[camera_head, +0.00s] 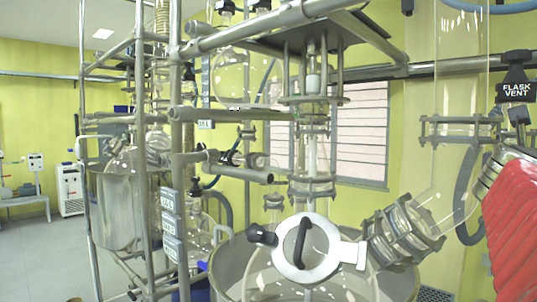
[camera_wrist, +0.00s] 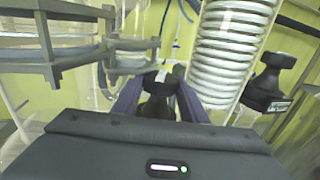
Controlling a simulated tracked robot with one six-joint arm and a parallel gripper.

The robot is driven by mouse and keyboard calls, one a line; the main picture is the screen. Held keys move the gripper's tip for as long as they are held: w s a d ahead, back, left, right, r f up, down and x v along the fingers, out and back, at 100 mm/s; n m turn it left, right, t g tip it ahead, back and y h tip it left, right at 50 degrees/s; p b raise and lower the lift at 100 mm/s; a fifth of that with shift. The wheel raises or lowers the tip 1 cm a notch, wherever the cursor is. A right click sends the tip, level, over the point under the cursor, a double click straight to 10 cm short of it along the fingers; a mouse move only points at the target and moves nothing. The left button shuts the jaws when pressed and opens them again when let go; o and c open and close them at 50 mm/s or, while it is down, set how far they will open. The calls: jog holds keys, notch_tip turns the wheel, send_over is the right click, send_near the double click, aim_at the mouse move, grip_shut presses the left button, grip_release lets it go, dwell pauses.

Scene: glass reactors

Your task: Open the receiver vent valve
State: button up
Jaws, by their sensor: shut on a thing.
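My gripper (camera_wrist: 158,88) shows in the wrist view, its two dark purple fingers closed around a black valve handle (camera_wrist: 158,104). A small pale tip shows above the handle, between the fingers. The gripper body hides the lower part of the handle, and I cannot read a label on it. I cannot make out my gripper in the head view. There, a black valve labelled "FLASK VENT" (camera_head: 515,88) is at the right edge. In the wrist view, another black valve handle with a small label (camera_wrist: 268,84) stands to the right, apart from my fingers.
In the wrist view, a coiled glass condenser (camera_wrist: 228,50) rises close behind my right finger, and a metal clamp flange (camera_wrist: 60,50) is at left. The head view shows a steel pipe frame (camera_head: 185,150), a round white lid (camera_head: 305,248) and a red ribbed part (camera_head: 512,215).

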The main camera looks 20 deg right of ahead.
jog(key=shift+t, duration=0.3)
dwell(0.4)
jog(key=o, duration=0.8)
jog(key=shift+w+m+g, duration=0.1)
jog(key=shift+m+g, duration=0.5)
jog(key=shift+g, duration=0.6)
jog(key=shift+m+g+h, duration=0.3)
jog(key=shift+m+g, duration=1.1)
jog(key=shift+g, duration=0.8)
